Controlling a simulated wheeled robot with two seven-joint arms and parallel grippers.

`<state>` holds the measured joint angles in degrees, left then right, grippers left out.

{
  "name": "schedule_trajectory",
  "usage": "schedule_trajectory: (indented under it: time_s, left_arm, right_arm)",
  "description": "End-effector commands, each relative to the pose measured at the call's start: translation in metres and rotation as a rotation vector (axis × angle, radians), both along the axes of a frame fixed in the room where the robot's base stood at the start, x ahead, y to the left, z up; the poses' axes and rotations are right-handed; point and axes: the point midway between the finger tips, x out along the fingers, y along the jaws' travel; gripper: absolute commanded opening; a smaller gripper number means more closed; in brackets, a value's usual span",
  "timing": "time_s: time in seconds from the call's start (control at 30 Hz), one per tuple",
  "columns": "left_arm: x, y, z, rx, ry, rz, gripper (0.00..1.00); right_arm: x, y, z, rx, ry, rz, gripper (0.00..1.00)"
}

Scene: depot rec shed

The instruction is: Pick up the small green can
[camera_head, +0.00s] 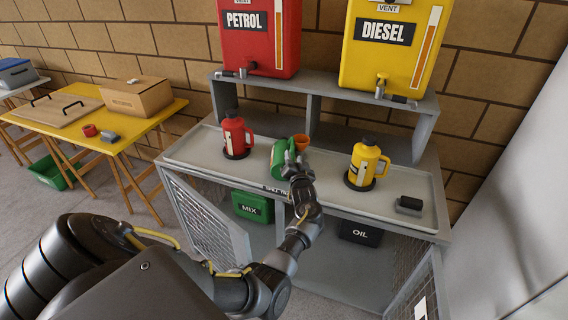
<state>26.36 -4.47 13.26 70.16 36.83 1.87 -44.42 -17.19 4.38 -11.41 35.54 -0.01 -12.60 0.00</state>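The small green can (279,153) is at the middle of the grey counter, tilted with its top leaning right, unlike the upright cans beside it. My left gripper (292,155) is at the can's right side, in front of it, and appears shut on it. The fingers hide part of the can, and I cannot tell whether its base touches the counter. An orange funnel-like piece (301,141) shows just behind the fingers; whether it touches the can is unclear. My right gripper is not in view.
A red can (235,137) stands left and a yellow can (364,165) right on the counter (205,150). A black-topped block (409,205) lies at right. A shelf (330,90) with petrol and diesel tanks overhangs behind. Mesh doors (207,220) stand open below.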

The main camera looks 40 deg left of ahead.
Motion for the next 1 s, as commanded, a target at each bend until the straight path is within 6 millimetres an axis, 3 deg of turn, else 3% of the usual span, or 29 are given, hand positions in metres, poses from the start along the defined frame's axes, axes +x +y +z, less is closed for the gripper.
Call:
schedule_trajectory:
  time_s: [0.03, 0.17, 0.5, 0.8, 1.0]
  left_arm:
    - [0.006, 0.006, -0.007, 0.001, -0.002, 0.0, 0.4]
    - [0.016, 0.017, -0.006, 0.001, -0.001, -0.001, 0.4]
    - [0.021, 0.023, -0.001, 0.0, 0.001, -0.001, 0.4]
    - [0.021, 0.023, -0.001, 0.0, 0.001, -0.001, 0.02]
    - [0.021, 0.022, -0.001, 0.0, 0.001, -0.001, 0.0]
  right_arm:
    - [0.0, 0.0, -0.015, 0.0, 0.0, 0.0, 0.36]
    - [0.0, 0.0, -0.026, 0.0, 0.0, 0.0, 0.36]
    - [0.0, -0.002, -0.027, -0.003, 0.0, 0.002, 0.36]
    - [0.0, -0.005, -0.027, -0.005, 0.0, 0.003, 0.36]
    - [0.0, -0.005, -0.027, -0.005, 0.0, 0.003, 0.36]
